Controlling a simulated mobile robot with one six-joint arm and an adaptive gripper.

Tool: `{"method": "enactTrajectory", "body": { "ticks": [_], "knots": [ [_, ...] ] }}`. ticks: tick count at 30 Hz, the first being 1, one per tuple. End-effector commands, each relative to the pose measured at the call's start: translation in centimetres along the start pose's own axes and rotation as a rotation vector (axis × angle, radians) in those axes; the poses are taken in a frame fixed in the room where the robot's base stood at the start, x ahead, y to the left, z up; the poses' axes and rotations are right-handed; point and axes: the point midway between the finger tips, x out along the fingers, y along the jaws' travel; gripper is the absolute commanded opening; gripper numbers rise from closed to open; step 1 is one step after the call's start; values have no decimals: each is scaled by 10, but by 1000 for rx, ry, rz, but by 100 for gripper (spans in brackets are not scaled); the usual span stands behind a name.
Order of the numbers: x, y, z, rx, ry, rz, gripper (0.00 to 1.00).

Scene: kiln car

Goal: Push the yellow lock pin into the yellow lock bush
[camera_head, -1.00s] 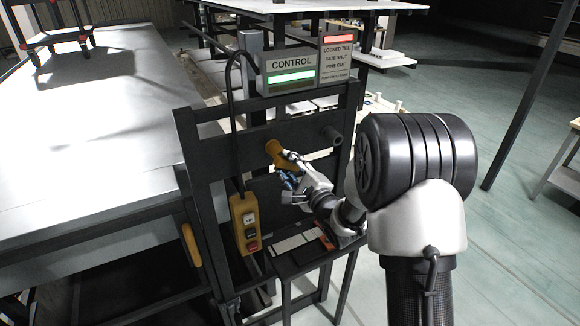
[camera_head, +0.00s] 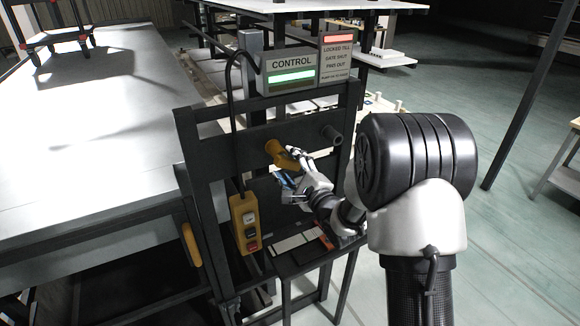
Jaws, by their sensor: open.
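The yellow lock pin (camera_head: 283,155) sticks out from the dark gate frame, tilted down to the right. The yellow lock bush is not clearly told apart from it; its seat on the frame is at the pin's upper left end. My gripper (camera_head: 291,165) is open at the pin's right end, its fingers close beside it. I cannot tell whether they touch it. My wrist hides part of the frame behind.
The control box (camera_head: 291,72) with a green light and a sign (camera_head: 337,60) with a red light stand above the frame. A yellow button pendant (camera_head: 245,224) hangs at left. A dark peg (camera_head: 331,134) juts out right of the pin. A small table (camera_head: 290,262) stands below.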

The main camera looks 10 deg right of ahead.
Motion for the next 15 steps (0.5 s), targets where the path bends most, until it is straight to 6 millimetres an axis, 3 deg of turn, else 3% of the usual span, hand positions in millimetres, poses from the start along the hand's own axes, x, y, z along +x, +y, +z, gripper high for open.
{"method": "enactTrajectory", "body": {
  "ticks": [15],
  "knots": [
    [-12,0,0,0,0,1,58]
  ]
}}
